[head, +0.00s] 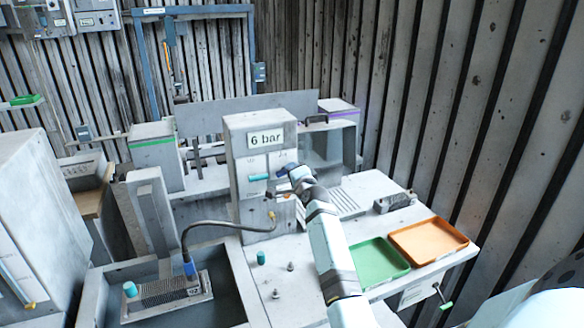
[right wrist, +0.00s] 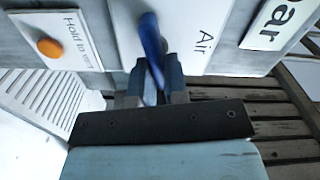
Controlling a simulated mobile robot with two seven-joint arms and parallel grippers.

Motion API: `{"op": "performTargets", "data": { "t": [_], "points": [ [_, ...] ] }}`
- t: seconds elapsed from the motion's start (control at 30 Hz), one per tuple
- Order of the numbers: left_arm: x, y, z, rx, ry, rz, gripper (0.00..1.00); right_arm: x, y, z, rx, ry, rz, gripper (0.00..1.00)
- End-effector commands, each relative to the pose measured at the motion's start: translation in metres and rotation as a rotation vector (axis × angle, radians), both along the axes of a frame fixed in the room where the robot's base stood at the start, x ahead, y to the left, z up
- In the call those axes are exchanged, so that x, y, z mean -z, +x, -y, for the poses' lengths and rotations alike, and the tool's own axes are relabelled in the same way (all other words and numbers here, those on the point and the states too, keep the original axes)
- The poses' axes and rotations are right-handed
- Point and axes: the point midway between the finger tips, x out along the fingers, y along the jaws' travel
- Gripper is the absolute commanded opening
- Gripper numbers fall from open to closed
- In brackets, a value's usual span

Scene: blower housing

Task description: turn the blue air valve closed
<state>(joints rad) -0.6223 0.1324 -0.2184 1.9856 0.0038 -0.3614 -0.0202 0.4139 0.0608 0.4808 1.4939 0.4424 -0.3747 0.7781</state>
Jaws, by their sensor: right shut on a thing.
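The blue air valve (right wrist: 151,42) is a slim blue lever on the panel marked "Air" in the right wrist view. My right gripper (right wrist: 152,88) is at the lever's near end, with one finger on each side, and is shut on it. In the right wrist view the lever runs nearly straight up the picture with a slight tilt. In the head view my right gripper (head: 287,172) is at the front of the grey cabinet (head: 247,209) labelled "6 bar", and it hides most of the valve. My left gripper is not in view.
A teal handle (head: 259,177) is left of my right gripper on the cabinet. An orange button (right wrist: 50,47) sits beside a "Hold to vent" label. A green tray (head: 380,262) and an orange tray (head: 428,242) lie on the bench. A dark hose (head: 210,224) curves to a block.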

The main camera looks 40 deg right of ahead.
Motion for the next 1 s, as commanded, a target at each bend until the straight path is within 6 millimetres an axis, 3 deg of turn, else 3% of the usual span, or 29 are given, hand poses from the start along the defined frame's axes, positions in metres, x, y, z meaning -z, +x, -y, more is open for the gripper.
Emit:
{"op": "performTargets", "data": {
  "t": [0.4, 1.0],
  "points": [
    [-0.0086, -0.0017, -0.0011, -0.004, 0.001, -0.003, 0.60, 0.0029, -0.0002, 0.0008, 0.001, 0.206, 0.066, 0.00],
    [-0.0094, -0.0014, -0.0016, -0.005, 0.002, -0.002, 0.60, 0.0040, 0.0000, 0.0005, 0.000, 0.245, 0.079, 0.00]
  ]
}}
